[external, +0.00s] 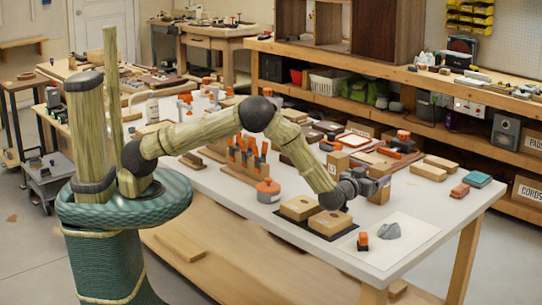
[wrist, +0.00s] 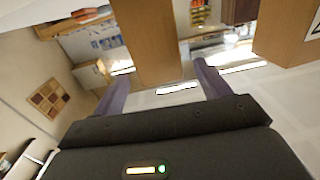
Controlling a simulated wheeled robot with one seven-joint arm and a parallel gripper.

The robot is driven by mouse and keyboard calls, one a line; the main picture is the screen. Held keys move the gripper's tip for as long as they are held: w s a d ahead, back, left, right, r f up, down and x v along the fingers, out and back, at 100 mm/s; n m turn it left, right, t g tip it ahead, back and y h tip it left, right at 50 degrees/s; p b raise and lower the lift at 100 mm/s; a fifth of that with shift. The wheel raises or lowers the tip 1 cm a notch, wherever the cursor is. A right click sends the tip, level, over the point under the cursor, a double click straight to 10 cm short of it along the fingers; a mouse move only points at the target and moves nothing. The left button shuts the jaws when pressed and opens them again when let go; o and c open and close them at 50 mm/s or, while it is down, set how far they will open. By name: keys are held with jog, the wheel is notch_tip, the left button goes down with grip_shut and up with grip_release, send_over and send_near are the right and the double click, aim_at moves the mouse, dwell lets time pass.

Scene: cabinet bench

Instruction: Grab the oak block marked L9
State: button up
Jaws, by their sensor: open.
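An upright oak block (external: 380,170) stands on the white table, partly hidden by my gripper (external: 374,187) in the external view. In the wrist view, a plain wooden block (wrist: 152,45) rises between the spread fingers of my gripper (wrist: 162,86), with room visible on both sides. I cannot tell whether it is touched. No mark is readable on this block. A second upright block (external: 338,165) stands behind and left, with a small mark too small to read for sure. The wrist view also shows a wooden block with a cut-off dark-edged label (wrist: 313,25) at the right.
Two flat wooden pieces (external: 301,208) lie on a dark mat just left of my gripper. A white sheet (external: 412,232) with a grey piece and a small orange-and-black item lies in front. An orange-lidded tin (external: 268,190) and several orange-handled tools stand farther left.

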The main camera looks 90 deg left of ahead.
jog(key=shift+x, duration=2.5)
jog(key=c, duration=1.3)
jog(key=shift+r, duration=0.15)
notch_tip(320, 180, up, 10)
jog(key=shift+f, duration=0.1)
